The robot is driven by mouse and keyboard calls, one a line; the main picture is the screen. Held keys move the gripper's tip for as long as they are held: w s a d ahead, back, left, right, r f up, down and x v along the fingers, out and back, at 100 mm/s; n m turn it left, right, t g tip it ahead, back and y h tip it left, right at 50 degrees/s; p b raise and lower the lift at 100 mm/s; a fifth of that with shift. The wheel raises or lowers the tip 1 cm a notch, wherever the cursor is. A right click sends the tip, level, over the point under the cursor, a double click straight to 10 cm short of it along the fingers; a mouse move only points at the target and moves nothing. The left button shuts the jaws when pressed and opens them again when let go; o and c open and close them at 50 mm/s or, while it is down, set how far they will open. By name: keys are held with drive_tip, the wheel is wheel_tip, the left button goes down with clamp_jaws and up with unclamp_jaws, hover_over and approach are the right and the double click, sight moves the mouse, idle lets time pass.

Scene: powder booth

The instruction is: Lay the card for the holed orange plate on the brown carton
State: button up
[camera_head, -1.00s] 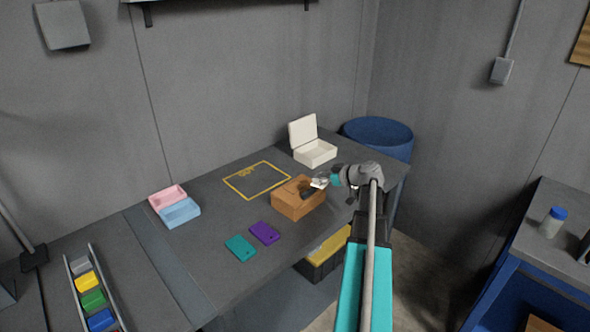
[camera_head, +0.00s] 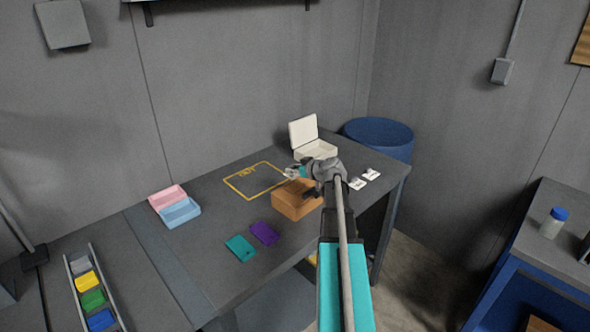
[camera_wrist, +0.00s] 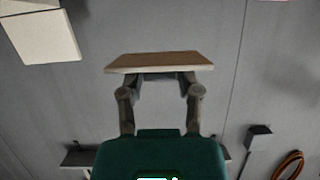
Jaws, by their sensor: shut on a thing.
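The brown carton (camera_head: 297,203) stands on the grey table in the head view, its right side partly hidden by my arm. My gripper (camera_head: 298,171) is above the carton's back edge. It is shut on a small flat card (camera_head: 290,173), which looks pale in the head view. In the wrist view the card (camera_wrist: 160,63) shows a tan face and a pale edge between my fingertips (camera_wrist: 160,82). I cannot read any mark on it. Two other white cards (camera_head: 357,183) (camera_head: 371,174) lie on the table to the right. I see no holed orange plate.
A teal plate (camera_head: 240,247) and a purple plate (camera_head: 264,233) lie in front of the carton. A yellow outline (camera_head: 236,190) marks bare table to the left. An open white box (camera_head: 317,149) stands behind; pink (camera_head: 168,193) and blue (camera_head: 181,214) trays are further left.

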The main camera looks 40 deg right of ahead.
sight(294, 187)
drive_tip(key=shift+f, duration=0.15)
drive_tip(key=shift+f+b, duration=1.35)
drive_tip(key=shift+b, duration=0.15)
drive_tip(key=shift+f+b, duration=1.45)
drive_tip(key=shift+f, duration=0.05)
idle(1.6)
drive_tip(key=o, duration=0.9)
drive_tip(key=shift+r, duration=0.1)
